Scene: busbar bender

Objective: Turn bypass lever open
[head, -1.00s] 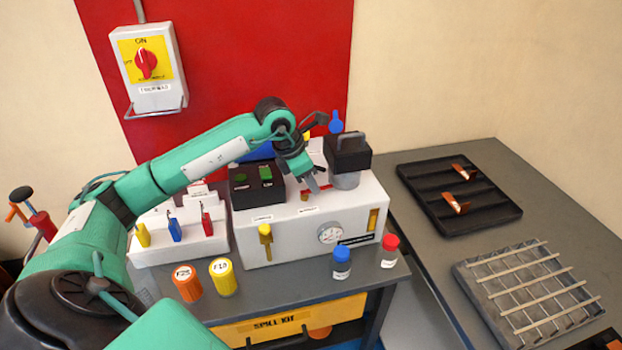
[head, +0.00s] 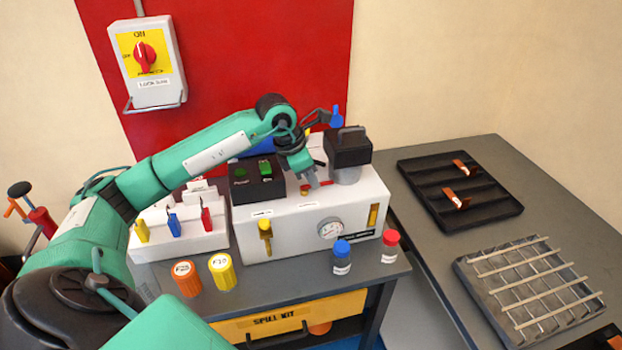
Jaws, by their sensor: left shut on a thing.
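The white machine box (head: 290,238) stands on the grey bench. The bypass lever is a small red bar (head: 326,183) on its top, with a small brass-and-red fitting (head: 304,191) beside it. My left gripper (head: 313,182) reaches down over the box top from the left and is shut on the lever. The fingers hide much of the lever, so its exact angle is hard to read.
A black pump with a handle (head: 348,150) stands just right of the gripper. A black button box (head: 257,181) is to its left. A gauge (head: 330,229) and yellow lever (head: 265,230) are on the front. Blue (head: 342,257) and red-capped bottles (head: 390,245) stand in front.

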